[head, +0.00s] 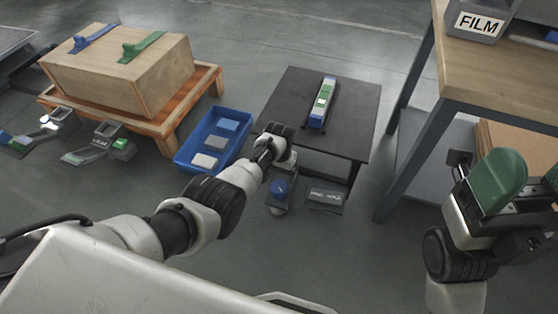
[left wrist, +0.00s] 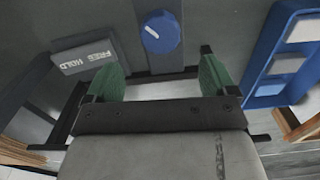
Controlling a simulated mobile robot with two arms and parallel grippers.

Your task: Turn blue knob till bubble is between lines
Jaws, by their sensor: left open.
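The blue knob (head: 279,187) sits low at the front of the dark table. It also shows in the left wrist view (left wrist: 160,32), with a pale pointer mark, just beyond the fingertips. My left gripper (left wrist: 158,70) is open, its green fingers apart and touching nothing; its fingers are hard to make out in the head view. The level (head: 322,103) lies on the dark tabletop, with a bright green middle; its bubble and lines are too small to read. My right gripper (head: 528,180) is at the right edge, its green fingers apart and empty.
A dark pedal or plate (head: 325,196) labelled HOLD is right of the knob. A blue bin (head: 185,158) with several blocks stands left of the dark table (head: 355,125). A wooden crate (head: 130,75) is at far left. A wooden bench (head: 500,80) stands at right.

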